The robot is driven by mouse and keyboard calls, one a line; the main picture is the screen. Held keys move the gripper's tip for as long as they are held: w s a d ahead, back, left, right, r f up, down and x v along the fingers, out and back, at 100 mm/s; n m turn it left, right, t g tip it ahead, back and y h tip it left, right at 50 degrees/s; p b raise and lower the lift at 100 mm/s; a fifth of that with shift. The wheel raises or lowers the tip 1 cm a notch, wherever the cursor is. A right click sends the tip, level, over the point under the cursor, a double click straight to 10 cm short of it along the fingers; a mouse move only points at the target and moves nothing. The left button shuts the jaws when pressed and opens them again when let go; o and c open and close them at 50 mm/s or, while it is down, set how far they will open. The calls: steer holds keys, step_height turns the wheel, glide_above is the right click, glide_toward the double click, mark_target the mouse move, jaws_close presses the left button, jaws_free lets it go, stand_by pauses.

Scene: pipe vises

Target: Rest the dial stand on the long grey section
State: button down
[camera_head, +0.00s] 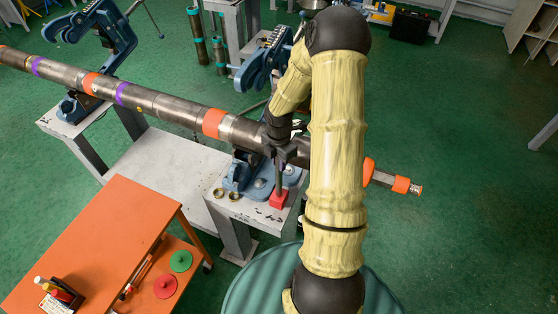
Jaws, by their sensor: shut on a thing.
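The dial stand (278,199) shows as a red block with a thin dark post rising from it. It appears over the front right of the white vise bench, and I cannot tell whether it touches the top. My gripper (282,151) is shut on the upper part of the post, in front of the pipe. The long grey section (165,105) is a metal pipe with orange and purple bands, lying across two blue vises. My arm hides part of the pipe's right side and much of the gripper.
The near blue vise (240,178) and the far vise (112,30) stand on a white bench (170,160). Two brass rings (228,194) lie near the stand. An orange cart (95,240) stands front left with green and red discs. Green floor is open at right.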

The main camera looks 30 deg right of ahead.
steer(key=shift+f+b, duration=0.35)
steer(key=shift+f, duration=0.5)
steer(key=shift+p, duration=0.5)
stand_by(0.8)
steer(key=shift+f, duration=0.3)
stand_by(1.0)
steer(key=c, duration=1.2)
jaws_free()
steer(key=shift+o, duration=0.2)
steer(key=shift+s+f, duration=0.1)
steer(key=shift+r+p, duration=3.35)
steer(key=shift+r, duration=0.2)
